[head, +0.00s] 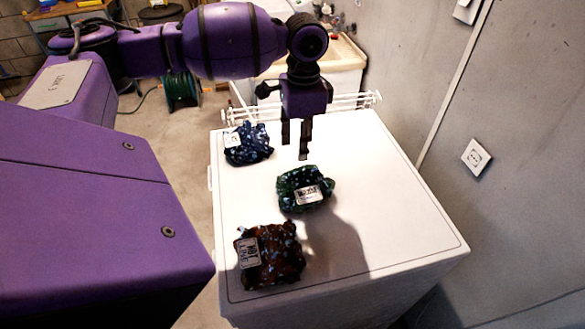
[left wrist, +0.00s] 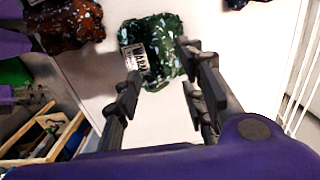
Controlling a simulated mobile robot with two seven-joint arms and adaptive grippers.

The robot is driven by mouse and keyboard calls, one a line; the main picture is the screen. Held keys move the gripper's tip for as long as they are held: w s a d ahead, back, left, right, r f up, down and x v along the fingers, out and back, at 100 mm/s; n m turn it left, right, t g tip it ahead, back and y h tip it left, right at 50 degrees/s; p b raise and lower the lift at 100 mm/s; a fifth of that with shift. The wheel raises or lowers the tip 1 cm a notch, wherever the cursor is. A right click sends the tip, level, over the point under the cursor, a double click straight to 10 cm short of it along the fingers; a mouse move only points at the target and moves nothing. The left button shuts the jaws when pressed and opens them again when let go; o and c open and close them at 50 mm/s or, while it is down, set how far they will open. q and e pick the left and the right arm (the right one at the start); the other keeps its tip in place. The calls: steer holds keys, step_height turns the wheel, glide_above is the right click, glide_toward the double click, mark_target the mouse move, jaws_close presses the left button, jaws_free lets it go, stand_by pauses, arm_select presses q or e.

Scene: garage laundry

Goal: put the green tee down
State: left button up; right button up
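The green tee (head: 290,188) lies crumpled, dark green with light spots and a white printed label, on the middle of the white machine top (head: 390,205). My left gripper (head: 295,148) points down over the top, just behind the tee and apart from it in the head view. Its fingers are spread with nothing between them. In the left wrist view the green tee (left wrist: 160,35) lies beyond the fingertips of the left gripper (left wrist: 158,66). My right gripper is not in view.
A dark blue spotted garment (head: 252,146) lies at the back left of the top. A reddish-brown one (head: 280,262) lies at the front left. The right part of the top is clear. A white rack (head: 350,99) stands behind, and a grey wall (head: 530,110) rises at right.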

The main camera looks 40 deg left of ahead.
mark_target(301, 168)
arm_select(q)
step_height(301, 168, down, 4)
steer(key=shift+a+r, duration=0.1)
steer(key=shift+r, duration=0.1)
steer(key=f, duration=0.4)
steer(key=shift+w+f, duration=0.2)
steer(key=shift+w, duration=0.1)
steer(key=shift+f, duration=0.5)
steer(key=c, duration=0.8)
jaws_close()
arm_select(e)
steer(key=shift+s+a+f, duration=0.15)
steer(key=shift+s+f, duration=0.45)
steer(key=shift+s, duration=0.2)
